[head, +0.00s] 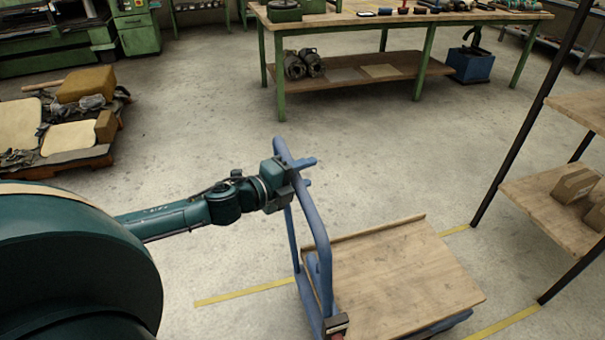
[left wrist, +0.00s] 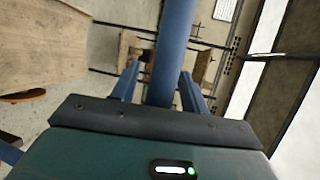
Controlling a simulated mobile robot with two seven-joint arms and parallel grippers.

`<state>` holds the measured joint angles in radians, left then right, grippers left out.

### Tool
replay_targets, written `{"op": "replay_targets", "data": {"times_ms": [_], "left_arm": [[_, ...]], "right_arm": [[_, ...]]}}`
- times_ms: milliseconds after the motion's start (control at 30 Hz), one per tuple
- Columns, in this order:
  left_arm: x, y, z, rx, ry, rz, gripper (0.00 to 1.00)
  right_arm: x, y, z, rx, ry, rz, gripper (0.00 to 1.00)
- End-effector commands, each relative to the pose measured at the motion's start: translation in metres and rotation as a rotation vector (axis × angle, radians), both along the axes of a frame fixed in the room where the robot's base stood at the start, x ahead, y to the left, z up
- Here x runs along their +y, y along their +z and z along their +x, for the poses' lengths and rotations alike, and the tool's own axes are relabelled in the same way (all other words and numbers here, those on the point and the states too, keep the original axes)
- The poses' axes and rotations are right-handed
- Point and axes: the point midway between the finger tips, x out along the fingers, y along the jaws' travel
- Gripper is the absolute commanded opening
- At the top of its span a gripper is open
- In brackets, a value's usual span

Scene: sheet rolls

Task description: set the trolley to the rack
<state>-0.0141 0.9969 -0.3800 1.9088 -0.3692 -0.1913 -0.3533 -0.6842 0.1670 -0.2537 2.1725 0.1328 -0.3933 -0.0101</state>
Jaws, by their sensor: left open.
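The trolley (head: 395,285) has a wooden deck with a raised back edge and a blue tube handle frame at its left end. My left gripper (head: 306,172) is open at the upper far part of the handle, its blue fingers on either side of the tube. The left wrist view shows the handle tube (left wrist: 172,50) running between the two fingers (left wrist: 158,92). A dark block with a red spot at the bottom edge, by the near handle, may be my right gripper (head: 336,325); its fingers are hidden. The rack (head: 545,195) stands at the right, with dark posts and wooden shelves.
Yellow floor tape (head: 245,292) runs at the trolley's left and reappears between trolley and rack. Cartons (head: 575,186) lie on the rack's lower shelf. A green-legged workbench (head: 345,85) stands behind. A loaded pallet (head: 75,158) is at the left. Floor behind the trolley is clear.

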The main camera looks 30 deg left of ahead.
Motion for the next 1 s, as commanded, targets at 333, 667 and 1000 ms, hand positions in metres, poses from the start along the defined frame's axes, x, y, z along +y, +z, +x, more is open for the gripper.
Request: {"op": "replay_targets", "data": {"times_ms": [333,667,1000], "left_arm": [[0.0001,-0.0001,-0.0002,0.000,0.000,0.000,0.29],[0.0001,-0.0002,-0.0003,0.000,0.000,0.000,0.02],[-0.0001,-0.0002,-0.0001,0.001,0.000,0.000,0.00]], "right_arm": [[0.0004,0.0013,0.0003,-0.003,0.000,0.002,0.00],[0.0009,0.0044,0.0011,-0.009,0.000,0.005,0.00],[0.0010,0.0045,0.0011,-0.008,0.001,0.005,0.00]]}}
